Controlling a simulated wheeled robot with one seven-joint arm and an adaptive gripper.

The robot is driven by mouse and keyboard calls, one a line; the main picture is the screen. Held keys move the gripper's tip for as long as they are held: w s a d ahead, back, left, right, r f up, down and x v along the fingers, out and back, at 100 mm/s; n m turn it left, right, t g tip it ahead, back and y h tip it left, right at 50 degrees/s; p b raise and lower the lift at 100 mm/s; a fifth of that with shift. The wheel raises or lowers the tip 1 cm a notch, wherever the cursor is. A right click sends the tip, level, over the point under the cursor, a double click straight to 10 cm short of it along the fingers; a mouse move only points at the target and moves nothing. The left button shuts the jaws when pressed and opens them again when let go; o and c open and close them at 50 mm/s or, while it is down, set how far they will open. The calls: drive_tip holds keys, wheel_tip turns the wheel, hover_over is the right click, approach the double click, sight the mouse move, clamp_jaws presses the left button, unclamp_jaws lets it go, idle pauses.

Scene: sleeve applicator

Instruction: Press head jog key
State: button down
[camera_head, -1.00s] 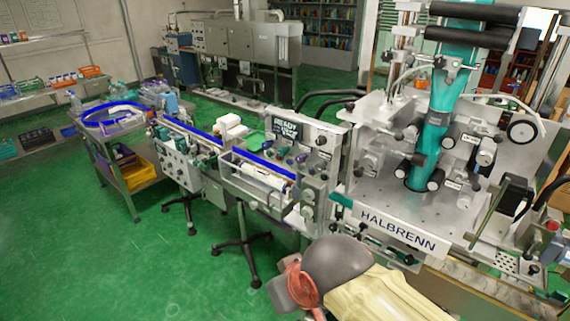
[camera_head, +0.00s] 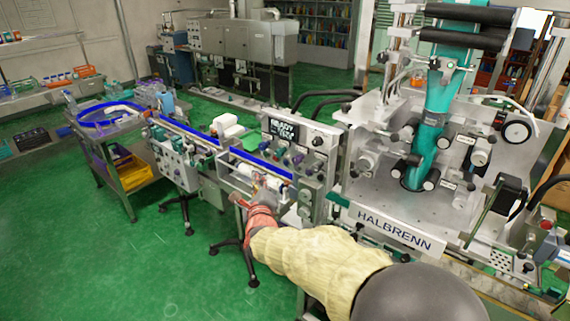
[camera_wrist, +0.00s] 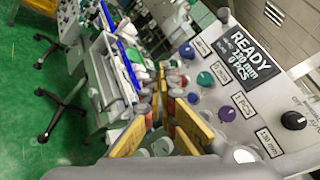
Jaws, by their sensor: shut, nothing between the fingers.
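A grey control panel carries a dark display (camera_wrist: 250,55) reading READY, 130 mm and 0 PCS; the display also shows in the head view (camera_head: 283,129). I cannot read which one is the head jog key. My gripper (camera_wrist: 167,85) is shut and empty, pointing along the front of the panel beside the keys. In the head view my gripper (camera_head: 264,183) is in front of the conveyor unit and covers part of it.
A black knob (camera_wrist: 293,120) sits at the panel's right. The blue-railed conveyor (camera_head: 190,131) runs left to a round feed table (camera_head: 105,116). The large HALBRENN machine (camera_head: 395,228) stands at right. Green floor (camera_head: 60,250) is open at left.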

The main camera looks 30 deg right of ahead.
sight(286, 163)
drive_tip(key=shift+d+m, duration=0.2)
drive_tip(key=shift+m, duration=0.1)
drive_tip(key=w+d+b, duration=0.2)
drive_tip(key=w+d, duration=0.1)
drive_tip(key=d, duration=0.5)
drive_tip(key=shift+d, duration=0.15)
idle(0.5)
drive_tip(key=shift+d+f+b, duration=0.15)
drive_tip(key=shift+d+b, duration=0.15)
drive_tip(key=shift+b, duration=0.65)
idle(0.5)
